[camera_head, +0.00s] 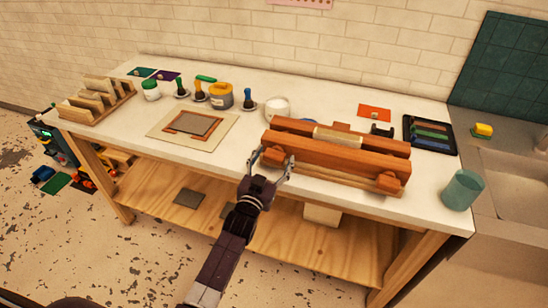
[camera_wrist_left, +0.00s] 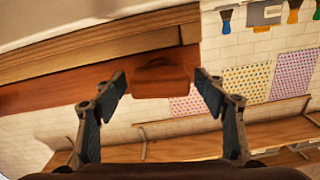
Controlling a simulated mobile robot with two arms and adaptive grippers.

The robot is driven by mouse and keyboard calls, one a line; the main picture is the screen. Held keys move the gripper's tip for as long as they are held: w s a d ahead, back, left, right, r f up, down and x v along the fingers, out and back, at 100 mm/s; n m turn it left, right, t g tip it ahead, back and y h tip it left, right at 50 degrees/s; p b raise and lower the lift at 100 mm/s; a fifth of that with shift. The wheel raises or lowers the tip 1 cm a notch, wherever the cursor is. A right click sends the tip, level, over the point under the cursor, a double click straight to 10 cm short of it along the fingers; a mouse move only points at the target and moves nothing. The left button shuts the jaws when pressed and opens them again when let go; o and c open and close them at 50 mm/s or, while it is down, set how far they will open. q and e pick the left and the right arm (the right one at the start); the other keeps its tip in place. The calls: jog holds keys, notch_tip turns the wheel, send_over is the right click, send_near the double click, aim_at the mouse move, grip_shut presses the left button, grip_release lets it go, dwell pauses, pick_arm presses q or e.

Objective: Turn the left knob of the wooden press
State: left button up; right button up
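The wooden press (camera_head: 335,150) lies on the white table, a long reddish-brown body with two bars. Its left knob (camera_head: 273,156) is a reddish-brown block at the front left end, and its right knob (camera_head: 388,182) is at the front right end. In the left wrist view the left knob (camera_wrist_left: 161,77) sits between my left gripper's fingers. My left gripper (camera_head: 272,163) is open around the knob, with a small gap seen on each side; contact cannot be made out. My right gripper is not in view.
A teal cup (camera_head: 462,190) stands at the table's right front corner. A white bowl (camera_head: 277,107) is behind the press. A framed mat (camera_head: 193,125) lies to the left, with jars and brushes behind it. The table's front edge runs just below the press.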

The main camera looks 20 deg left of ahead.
pick_arm(q)
jog(key=shift+s, duration=0.55)
jog(key=s, duration=1.1)
jog(key=shift+a, duration=0.2)
jog(key=shift+f, duration=0.1)
jog(key=s+d+f+g+b, duration=0.1)
jog(key=s+f+g, duration=0.25)
jog(key=f, duration=0.75)
jog(key=s+f+g, duration=0.2)
jog(key=s+f, duration=0.3)
jog(key=f, duration=0.6)
jog(key=s+d+f+g+b, duration=0.15)
jog(key=s+f, duration=0.35)
jog(key=f, duration=0.7)
jog(key=s+a+f+g, duration=0.2)
jog(key=s+f, duration=0.5)
jog(key=s, duration=0.4)
jog(key=s+a+f+g, duration=0.2)
jog(key=s+f+g, duration=0.2)
jog(key=s+f, duration=0.3)
jog(key=s+a+f+g+b, duration=0.1)
jog(key=s+f+g, duration=0.3)
jog(key=s, duration=1.2)
notch_tip(320, 180, down, 4)
jog(key=shift+s+a+r+y, duration=0.25)
jog(key=shift+s+a+y, duration=0.05)
jog(key=shift+s+a, duration=0.15)
